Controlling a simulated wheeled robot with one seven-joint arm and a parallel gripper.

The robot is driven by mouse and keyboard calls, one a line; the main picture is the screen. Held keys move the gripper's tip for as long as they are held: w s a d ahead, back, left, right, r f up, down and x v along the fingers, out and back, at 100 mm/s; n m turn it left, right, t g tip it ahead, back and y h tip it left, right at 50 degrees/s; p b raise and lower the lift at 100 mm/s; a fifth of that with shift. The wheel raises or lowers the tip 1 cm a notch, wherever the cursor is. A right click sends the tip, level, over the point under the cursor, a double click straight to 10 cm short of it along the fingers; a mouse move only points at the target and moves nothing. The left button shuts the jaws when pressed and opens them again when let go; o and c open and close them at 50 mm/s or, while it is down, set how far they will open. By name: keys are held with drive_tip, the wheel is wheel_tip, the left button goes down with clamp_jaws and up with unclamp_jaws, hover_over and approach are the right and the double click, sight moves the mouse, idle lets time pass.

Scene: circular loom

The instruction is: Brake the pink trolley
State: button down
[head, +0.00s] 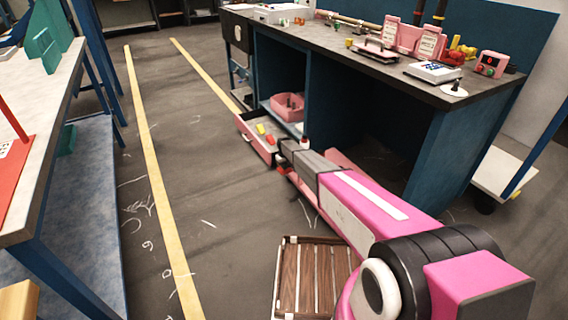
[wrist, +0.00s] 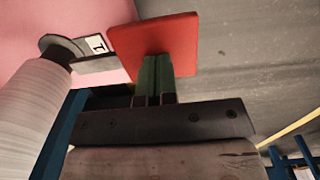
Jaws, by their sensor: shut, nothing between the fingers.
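In the wrist view, a pink panel (wrist: 90,15), which looks like part of the pink trolley, fills the top left. A flat red plate (wrist: 180,40), perhaps a brake pedal, stands beside it. My gripper (wrist: 156,62) is shut and empty, with its green fingers together. The fingertips overlap the lower part of the red plate; I cannot tell whether they touch it. A small white label marked with a bar (wrist: 96,43) is left of the plate. In the head view, my pink arm hides most of the trolley; a pink part (head: 345,162) shows beside the arm.
A dark-topped workbench (head: 385,62) with pink fixtures stands behind my arm. An open drawer (head: 254,140) juts out near the arm's far end. A slatted wooden piece (head: 300,280) lies on the floor in front. Floor between the yellow lines (head: 150,170) is clear.

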drive_tip(key=shift+f, duration=0.2)
drive_tip(key=shift+s+a+f+t+h, duration=0.1)
drive_tip(key=shift+a+f+t+h, duration=0.1)
drive_tip(key=shift+f+t+h, duration=0.65)
drive_tip(key=shift+g+x, duration=0.25)
drive_tip(key=shift+x, duration=0.9)
drive_tip(key=shift+s+a+f, duration=0.15)
drive_tip(key=s+a+v, duration=0.1)
drive_tip(key=a+v, duration=0.1)
drive_tip(key=v, duration=1.2)
drive_tip(key=shift+s, duration=0.2)
drive_tip(key=shift+f, duration=0.1)
